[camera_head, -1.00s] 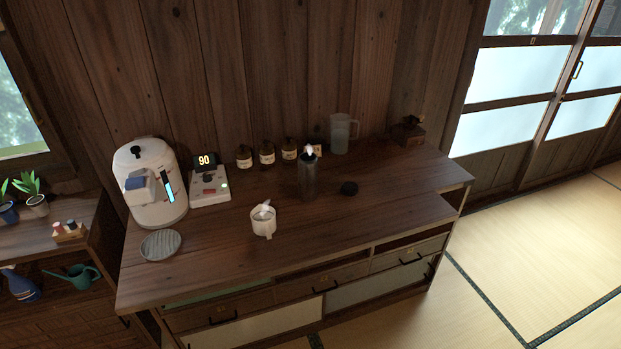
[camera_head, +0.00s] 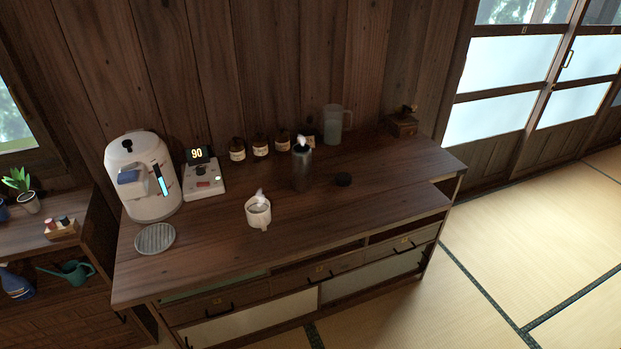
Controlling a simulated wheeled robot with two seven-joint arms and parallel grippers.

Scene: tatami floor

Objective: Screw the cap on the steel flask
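The steel flask (camera_head: 301,170) stands upright and uncapped on the wooden counter, with a pale wisp like steam at its mouth. A dark round cap (camera_head: 343,180) lies on the counter just right of the flask, apart from it. Neither of my grippers shows in the head view.
On the counter (camera_head: 205,245) are a white mug (camera_head: 258,212), a white water boiler (camera_head: 143,175), a unit reading 90 (camera_head: 203,178), a round grey coaster (camera_head: 155,238), several brown jars (camera_head: 260,146), a clear pitcher (camera_head: 333,125) and a grinder (camera_head: 403,122). The counter's front right is clear.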

